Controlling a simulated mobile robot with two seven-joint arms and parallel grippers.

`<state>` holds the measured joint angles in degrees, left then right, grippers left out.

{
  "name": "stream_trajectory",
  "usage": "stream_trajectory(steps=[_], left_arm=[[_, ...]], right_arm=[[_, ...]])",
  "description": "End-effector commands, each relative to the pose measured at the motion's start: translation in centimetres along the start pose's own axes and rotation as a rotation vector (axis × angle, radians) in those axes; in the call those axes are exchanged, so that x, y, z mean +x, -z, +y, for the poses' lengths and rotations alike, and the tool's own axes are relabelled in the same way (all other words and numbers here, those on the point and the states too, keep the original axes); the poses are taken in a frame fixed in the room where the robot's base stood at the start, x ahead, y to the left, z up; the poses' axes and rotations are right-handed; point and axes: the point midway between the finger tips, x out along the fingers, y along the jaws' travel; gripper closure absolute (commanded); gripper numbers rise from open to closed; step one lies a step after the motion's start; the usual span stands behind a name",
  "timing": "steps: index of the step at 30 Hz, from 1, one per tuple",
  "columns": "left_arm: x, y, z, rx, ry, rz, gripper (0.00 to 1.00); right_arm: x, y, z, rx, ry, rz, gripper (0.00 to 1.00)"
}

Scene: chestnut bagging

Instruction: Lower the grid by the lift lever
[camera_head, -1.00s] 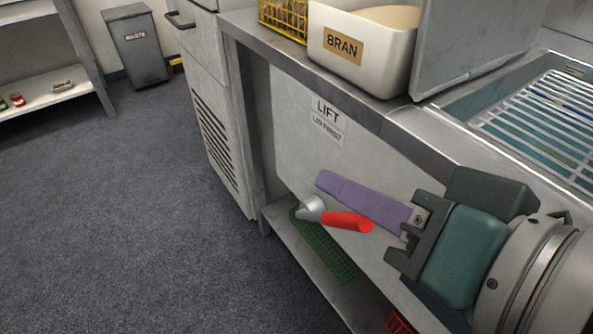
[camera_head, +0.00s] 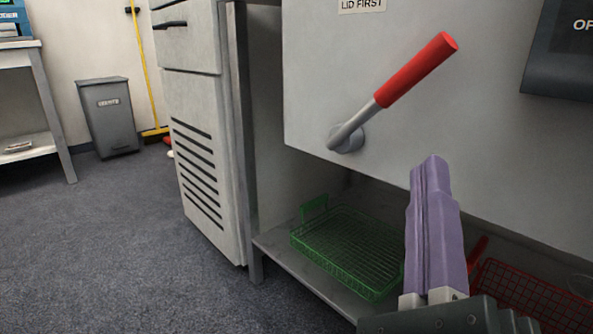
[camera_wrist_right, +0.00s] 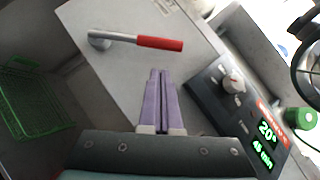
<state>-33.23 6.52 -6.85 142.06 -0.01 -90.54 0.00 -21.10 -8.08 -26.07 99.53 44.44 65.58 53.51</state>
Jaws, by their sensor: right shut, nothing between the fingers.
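The lift lever (camera_head: 393,88) has a grey shaft on a round pivot and a red grip, and sticks out of the pale front panel (camera_head: 480,110). In the head view it slants up to the right. My right gripper (camera_head: 430,165) has purple fingers, shut together and empty. It points up, below the red grip and apart from it. In the right wrist view the lever (camera_wrist_right: 158,43) lies just beyond the shut fingertips (camera_wrist_right: 158,75). The grid is not in view in the head view, and I cannot make it out in the wrist view. My left gripper is not in view.
A green wire basket (camera_head: 350,245) and a red wire basket (camera_head: 535,295) stand on the low shelf (camera_head: 305,275). A dark control box (camera_wrist_right: 240,105) with a knob and green digits is to the right. A grey waste bin (camera_head: 110,118) stands far left. The floor at left is clear.

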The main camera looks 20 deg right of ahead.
Motion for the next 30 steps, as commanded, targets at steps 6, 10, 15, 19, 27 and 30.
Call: stream_trajectory(steps=[6, 10, 15, 19, 27, 30], left_arm=[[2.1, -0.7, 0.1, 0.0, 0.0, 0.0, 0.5], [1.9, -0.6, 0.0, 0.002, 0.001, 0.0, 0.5], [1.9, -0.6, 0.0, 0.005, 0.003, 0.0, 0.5], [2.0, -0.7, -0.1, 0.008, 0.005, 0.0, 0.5], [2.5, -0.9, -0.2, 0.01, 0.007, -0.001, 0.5], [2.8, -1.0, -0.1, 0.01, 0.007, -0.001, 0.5]], right_arm=[[-1.5, 2.5, 0.9, 0.05, 0.052, 0.083, 1.0], [-1.5, 2.6, 0.8, 0.053, 0.057, 0.09, 1.0], [-1.4, 2.6, 0.7, 0.052, 0.057, 0.088, 1.0], [-1.0, 2.6, 0.7, 0.051, 0.058, 0.087, 1.0], [3.2, 3.0, 0.5, 0.052, 0.062, 0.086, 1.0], [5.4, 3.2, 0.4, 0.052, 0.063, 0.086, 1.0]])
